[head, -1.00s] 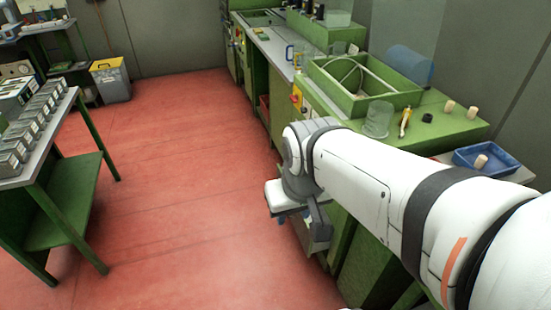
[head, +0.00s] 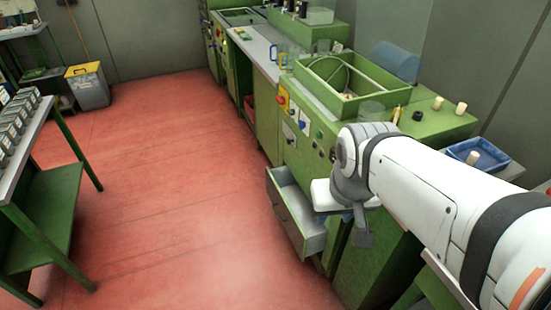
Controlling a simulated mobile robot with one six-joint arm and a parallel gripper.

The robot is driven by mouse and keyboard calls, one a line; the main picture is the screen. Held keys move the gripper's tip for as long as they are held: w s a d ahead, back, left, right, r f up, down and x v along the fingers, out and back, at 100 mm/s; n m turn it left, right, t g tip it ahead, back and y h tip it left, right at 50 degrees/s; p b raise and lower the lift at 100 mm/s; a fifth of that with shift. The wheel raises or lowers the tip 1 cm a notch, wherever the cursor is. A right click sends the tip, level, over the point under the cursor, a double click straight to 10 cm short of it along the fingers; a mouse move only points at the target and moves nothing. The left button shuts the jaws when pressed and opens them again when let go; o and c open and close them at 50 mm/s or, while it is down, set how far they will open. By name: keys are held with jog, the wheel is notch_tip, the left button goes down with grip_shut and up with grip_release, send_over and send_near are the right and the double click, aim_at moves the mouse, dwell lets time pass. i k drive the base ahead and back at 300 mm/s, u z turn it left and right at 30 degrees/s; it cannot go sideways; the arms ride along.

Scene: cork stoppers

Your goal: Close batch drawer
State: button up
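The batch drawer (head: 286,213) is pulled out from the low front of the green machine bench. Its grey front and part of its hollow inside show in the head view. My gripper (head: 358,228) hangs at the end of my white arm, at the right end of the drawer in the picture. My wrist covers part of the drawer's right side and the bench front behind it. I cannot tell whether the gripper touches the drawer. Its fingers are mostly hidden, so its opening does not show.
A green table (head: 45,190) with metal boxes stands at the left. The red floor (head: 170,190) between is clear.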

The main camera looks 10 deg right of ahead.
aim_at(291, 205)
jog(key=i, duration=0.95)
jog(key=z, duration=0.05)
jog(key=k, duration=0.5)
jog(key=u, duration=1)
jog(key=i, duration=0.6)
jog(key=u, duration=0.05)
